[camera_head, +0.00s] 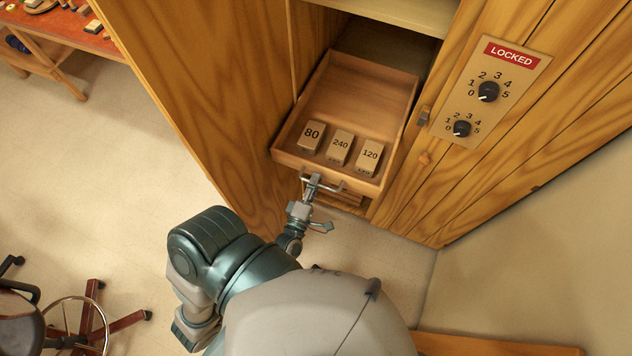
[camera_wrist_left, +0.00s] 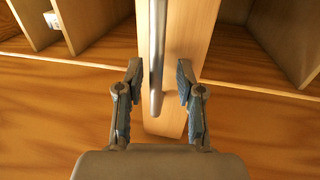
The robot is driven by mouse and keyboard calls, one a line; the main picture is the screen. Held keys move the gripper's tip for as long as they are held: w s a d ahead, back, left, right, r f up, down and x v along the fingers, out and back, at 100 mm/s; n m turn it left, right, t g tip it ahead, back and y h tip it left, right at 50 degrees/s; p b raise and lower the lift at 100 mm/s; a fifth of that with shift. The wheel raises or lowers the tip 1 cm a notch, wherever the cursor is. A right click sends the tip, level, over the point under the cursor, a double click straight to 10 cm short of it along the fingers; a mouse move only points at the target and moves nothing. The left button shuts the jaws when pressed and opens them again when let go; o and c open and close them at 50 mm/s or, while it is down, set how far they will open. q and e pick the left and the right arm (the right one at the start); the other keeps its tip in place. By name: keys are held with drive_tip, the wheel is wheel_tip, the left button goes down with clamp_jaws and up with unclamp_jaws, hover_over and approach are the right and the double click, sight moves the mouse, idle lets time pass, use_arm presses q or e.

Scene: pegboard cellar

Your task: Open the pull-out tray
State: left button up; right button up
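The pull-out tray (camera_head: 375,92) is a shallow wooden drawer that stands out of the cabinet opening. It holds blocks marked 80 (camera_head: 311,136), 240 (camera_head: 340,147) and 120 (camera_head: 369,156) near its front. A metal bar handle (camera_head: 333,187) is on its front face. My left gripper (camera_head: 313,184) is at the handle. In the left wrist view, the handle bar (camera_wrist_left: 157,60) runs between the parted fingers of my left gripper (camera_wrist_left: 159,82), with a visible gap on each side. My right gripper is not in view.
The wooden cabinet (camera_head: 215,70) surrounds the tray. A panel (camera_head: 465,120) to its right carries a red LOCKED sign (camera_head: 511,54) and two dials. A red-topped workbench (camera_head: 75,32) is at the upper left, and a chair (camera_head: 20,325) at the lower left. Floor between them is clear.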

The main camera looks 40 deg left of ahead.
use_arm(q)
drive_tip(key=shift+d+v, duration=0.25)
drive_tip(key=shift+v, duration=5.85)
drive_tip(key=s+d+f+m+g+h, duration=0.15)
drive_tip(key=f+m, duration=0.25)
drive_tip(key=f, duration=0.5)
drive_tip(key=d+f+m+g+h+b, duration=0.1)
drive_tip(key=f+m+g+h, duration=0.25)
drive_tip(key=f, duration=0.55)
drive_tip(key=d+f+m+g+h, duration=0.1)
drive_tip(key=d+f+m+g, duration=0.1)
drive_tip(key=f+m, duration=0.5)
drive_tip(key=s+a+f+m+g, duration=0.2)
drive_tip(key=s+f+m+g, duration=0.2)
drive_tip(key=s+f, duration=0.5)
drive_tip(key=s+a+f+m+g+y+b, duration=0.1)
drive_tip(key=s+f+m+g, duration=0.4)
drive_tip(key=f, duration=0.8)
drive_tip(key=s+a+g, duration=0.1)
drive_tip(key=s+g, duration=0.1)
drive_tip(key=s, duration=0.2)
drive_tip(key=shift+a+g, duration=0.15)
drive_tip(key=shift+g, duration=0.15)
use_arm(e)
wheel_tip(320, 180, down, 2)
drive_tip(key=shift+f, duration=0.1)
